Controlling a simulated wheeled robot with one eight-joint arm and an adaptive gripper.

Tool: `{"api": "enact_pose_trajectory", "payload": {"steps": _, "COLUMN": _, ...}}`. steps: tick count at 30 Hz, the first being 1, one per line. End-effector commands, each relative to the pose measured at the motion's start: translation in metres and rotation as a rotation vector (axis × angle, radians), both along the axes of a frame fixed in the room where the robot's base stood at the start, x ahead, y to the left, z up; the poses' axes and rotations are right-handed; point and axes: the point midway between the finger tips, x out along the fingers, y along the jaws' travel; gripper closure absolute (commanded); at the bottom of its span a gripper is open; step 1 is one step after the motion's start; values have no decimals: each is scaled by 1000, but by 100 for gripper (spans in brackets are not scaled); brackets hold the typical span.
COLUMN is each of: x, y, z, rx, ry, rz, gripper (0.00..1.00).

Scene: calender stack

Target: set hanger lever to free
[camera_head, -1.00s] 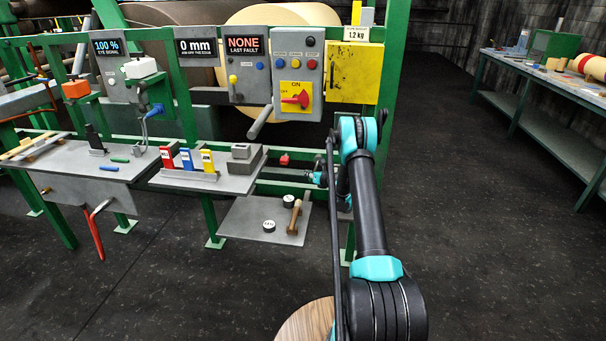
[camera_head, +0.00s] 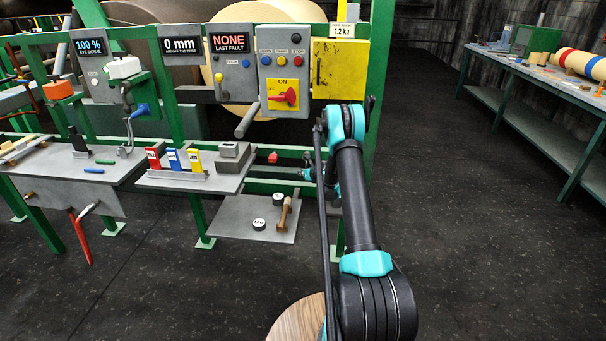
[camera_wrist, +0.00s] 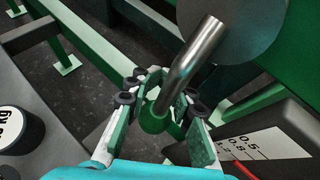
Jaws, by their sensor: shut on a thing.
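In the wrist view, a bent bright metal rod (camera_wrist: 191,62) with a green knob (camera_wrist: 154,117) at its lower end matches the hanger lever. My gripper (camera_wrist: 160,103) is closed around the knob, one finger on each side. A scale plate (camera_wrist: 262,149) with numbers such as 0.5 lies at the lower right of the gripper. In the head view, my gripper is small and mostly hidden behind my arm, under the panels, and the lever cannot be made out.
In the head view, a shelf (camera_head: 225,222) with dark weights (camera_head: 259,224) and a wooden-handled tool (camera_head: 285,212) sits left of my arm. A yellow box (camera_head: 338,70) hangs above on the green frame. Open floor and a long bench (camera_head: 545,78) are at the right.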

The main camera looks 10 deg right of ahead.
Motion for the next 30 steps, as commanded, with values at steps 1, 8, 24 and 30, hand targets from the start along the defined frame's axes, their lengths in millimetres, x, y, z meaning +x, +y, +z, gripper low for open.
{"api": "enact_pose_trajectory", "payload": {"steps": 1, "x": -2, "y": -1, "z": -2, "rx": -2, "ry": 4, "rz": 0, "gripper": 100}}
{"api": "enact_pose_trajectory", "payload": {"steps": 8, "x": -1, "y": -1, "z": -1, "rx": -1, "ry": 3, "rz": 0, "gripper": 59}}
{"api": "enact_pose_trajectory", "payload": {"steps": 24, "x": -19, "y": -6, "z": 10, "rx": 1, "ry": 1, "rz": -2, "gripper": 56}}
{"api": "enact_pose_trajectory", "payload": {"steps": 30, "x": -54, "y": -16, "z": 30, "rx": 1, "ry": 2, "rz": -2, "gripper": 56}}
